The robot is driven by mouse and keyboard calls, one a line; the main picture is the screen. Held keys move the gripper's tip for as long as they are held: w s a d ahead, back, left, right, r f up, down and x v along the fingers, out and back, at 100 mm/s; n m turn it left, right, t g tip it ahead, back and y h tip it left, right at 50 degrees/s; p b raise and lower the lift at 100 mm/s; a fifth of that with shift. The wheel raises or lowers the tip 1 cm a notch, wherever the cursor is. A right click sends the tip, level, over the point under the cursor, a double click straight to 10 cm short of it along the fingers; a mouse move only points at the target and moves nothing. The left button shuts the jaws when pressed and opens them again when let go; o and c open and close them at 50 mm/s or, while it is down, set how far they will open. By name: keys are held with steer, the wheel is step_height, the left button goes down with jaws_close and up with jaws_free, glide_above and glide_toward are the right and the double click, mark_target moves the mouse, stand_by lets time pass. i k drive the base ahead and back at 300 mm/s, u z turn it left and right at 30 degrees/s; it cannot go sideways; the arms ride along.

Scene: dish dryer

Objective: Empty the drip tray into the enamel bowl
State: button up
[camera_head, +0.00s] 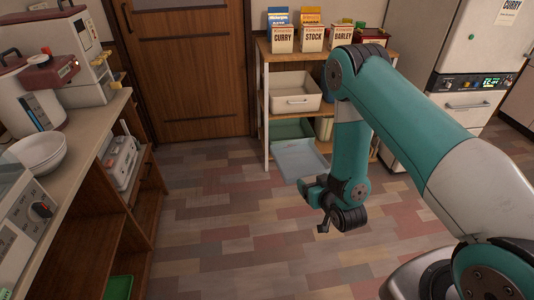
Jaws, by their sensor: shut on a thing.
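The drip tray (299,157) appears as a pale blue, shallow tray low in front of the open shelf. Its near edge meets the dark end of my gripper (304,187). My gripper is shut on it, though the fingers are small and the exact hold is hard to see. Whether the tray holds water cannot be told. The enamel bowl is probably the white bowl (38,151) on the left counter, upright and well away from my gripper. The bowl's inside is only partly visible.
A wooden shelf (263,90) at the back holds boxes and a white bin (295,92). A white fridge (450,45) stands at right. The floor (220,220) between counter and arm is clear.

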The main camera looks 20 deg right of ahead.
mark_target(42, 152)
steer(key=u, duration=0.55)
steer(key=k, duration=0.65)
steer(key=u, duration=0.1)
steer(key=i, duration=0.4)
steer(key=z, duration=1.05)
steer(key=i, duration=1.05)
steer(key=u, duration=0.6)
steer(key=i, duration=0.65)
steer(key=u, duration=0.75)
